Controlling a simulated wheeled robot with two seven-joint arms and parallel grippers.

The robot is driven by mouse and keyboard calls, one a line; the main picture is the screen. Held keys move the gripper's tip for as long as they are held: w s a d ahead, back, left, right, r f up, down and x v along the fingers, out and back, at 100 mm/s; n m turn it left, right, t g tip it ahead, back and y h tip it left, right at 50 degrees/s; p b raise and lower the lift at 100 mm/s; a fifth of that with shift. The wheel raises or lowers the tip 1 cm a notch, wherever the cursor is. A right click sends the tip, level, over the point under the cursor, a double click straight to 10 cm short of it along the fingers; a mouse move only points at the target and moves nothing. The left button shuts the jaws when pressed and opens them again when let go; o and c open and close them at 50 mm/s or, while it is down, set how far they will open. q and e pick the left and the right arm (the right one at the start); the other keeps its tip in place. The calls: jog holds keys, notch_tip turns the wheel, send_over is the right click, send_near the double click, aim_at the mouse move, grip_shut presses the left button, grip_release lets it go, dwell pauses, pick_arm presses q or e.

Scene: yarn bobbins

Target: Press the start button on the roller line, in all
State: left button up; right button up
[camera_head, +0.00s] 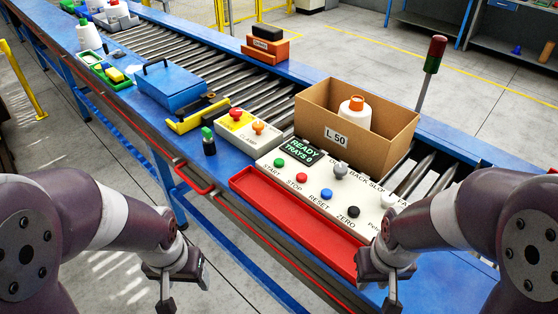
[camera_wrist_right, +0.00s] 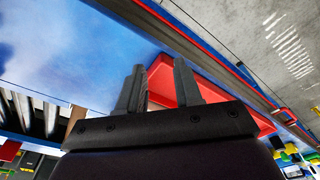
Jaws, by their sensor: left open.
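The green start button (camera_head: 279,162) is on the white control panel (camera_head: 318,200), at its left end beside the START label. A red button (camera_head: 302,177), a blue button (camera_head: 326,194) and a black button (camera_head: 353,212) follow in the same row. A display (camera_head: 300,151) reads READY, TRAYS 0. My left gripper (camera_head: 185,288) is open and empty, off the near side of the line, apart from the panel. My right gripper (camera_head: 378,285) is near the right end of the red tray (camera_head: 290,214); its fingers (camera_wrist_right: 157,90) stand apart with nothing between them in the wrist view.
A cardboard box (camera_head: 375,133) marked L 50 holds a white bottle with an orange cap behind the panel. A signal post (camera_head: 431,70) stands beyond. A smaller box (camera_head: 249,131) with red and orange knobs, a green-capped bottle (camera_head: 208,141) and a blue case (camera_head: 172,88) are left.

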grip_shut()
dwell(1.5)
